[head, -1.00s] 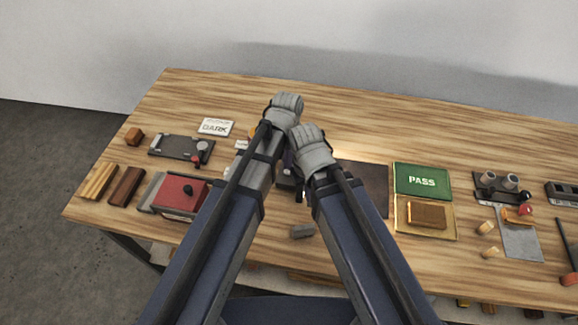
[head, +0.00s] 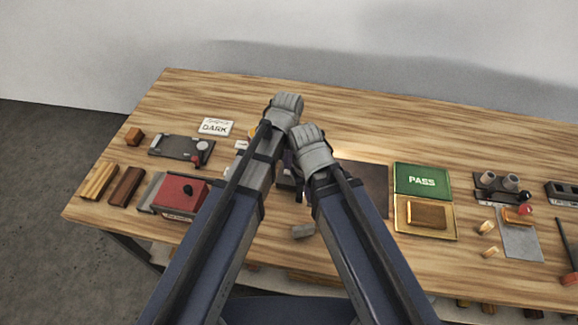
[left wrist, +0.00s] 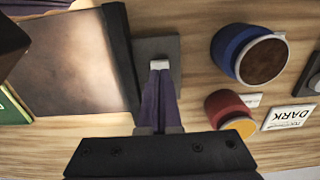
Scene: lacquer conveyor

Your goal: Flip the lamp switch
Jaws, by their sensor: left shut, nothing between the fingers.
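In the left wrist view, my left gripper (left wrist: 159,72) has its purple fingers closed together with nothing held. The fingertips are over a grey square plate (left wrist: 170,45), at a small pale piece (left wrist: 159,64) that may be the switch. I cannot tell whether they touch it. A black bar (left wrist: 121,55) stands beside the plate, next to a dark mat (left wrist: 70,60) with a bright patch. In the head view, my arms hide most of the lamp area, and a dark piece (head: 286,178) shows between them. My right arm's wrist shows there, but its fingers are hidden.
A blue cup-like round (left wrist: 250,55) and a red one (left wrist: 230,108) are close right of the plate. A DARK card (head: 216,127) and a red box (head: 182,193) are at left. A green PASS panel (head: 422,180) is at right. The table's back strip is clear.

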